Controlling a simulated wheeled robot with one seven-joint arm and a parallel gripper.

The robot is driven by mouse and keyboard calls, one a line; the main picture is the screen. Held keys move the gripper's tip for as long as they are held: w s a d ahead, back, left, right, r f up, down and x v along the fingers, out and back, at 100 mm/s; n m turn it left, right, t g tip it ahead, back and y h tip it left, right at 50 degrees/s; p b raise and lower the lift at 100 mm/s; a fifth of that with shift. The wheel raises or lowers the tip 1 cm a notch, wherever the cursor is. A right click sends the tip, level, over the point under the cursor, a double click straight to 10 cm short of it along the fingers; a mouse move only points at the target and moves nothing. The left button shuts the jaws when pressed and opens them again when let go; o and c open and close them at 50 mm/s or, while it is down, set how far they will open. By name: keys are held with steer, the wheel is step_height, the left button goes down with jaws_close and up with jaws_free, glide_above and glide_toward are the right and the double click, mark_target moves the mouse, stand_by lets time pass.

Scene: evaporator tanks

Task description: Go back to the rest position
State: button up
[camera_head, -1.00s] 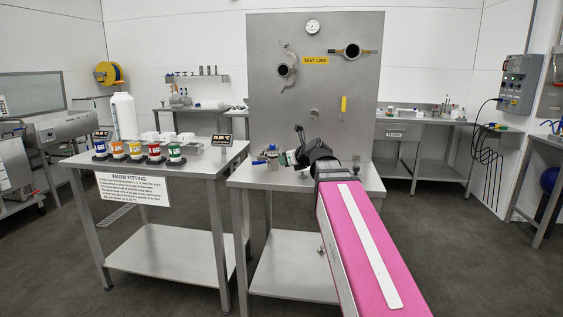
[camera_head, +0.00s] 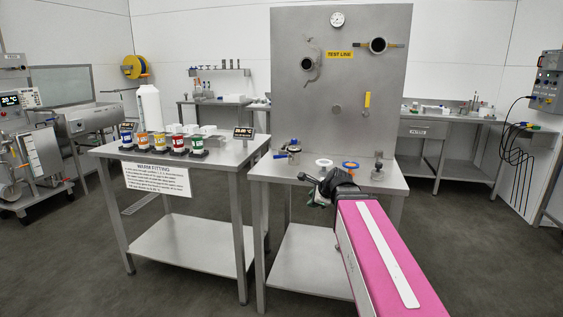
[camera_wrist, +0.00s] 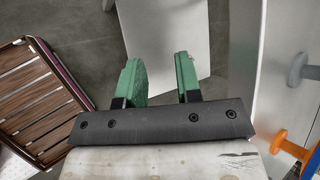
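My gripper (camera_wrist: 160,72) shows two green fingers set apart in the wrist view, with nothing between them. In the head view my gripper (camera_head: 313,192) is small and dark at the front edge of the steel table (camera_head: 265,171), partly hidden by my own arm. Its fingers point left and down there. My arm reaches forward from the lower right of the head view.
A tall test panel (camera_head: 340,110) stands behind. A left table (camera_head: 222,158) holds several coloured jars (camera_head: 161,143). The floor at lower left is clear.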

steer(key=s+d+f+n+g+h, duration=0.2)
steer(key=s+f+n, duration=0.5)
steer(key=f, duration=0.5)
steer(key=s+d+f+n+g+h, duration=0.3)
steer(key=s+f+n, duration=0.5)
steer(key=f+n, duration=0.3)
steer(key=shift+s+d+f+n+g, duration=0.3)
steer(key=shift+d+f+n+g, duration=0.25)
steer(key=shift+g, duration=0.55)
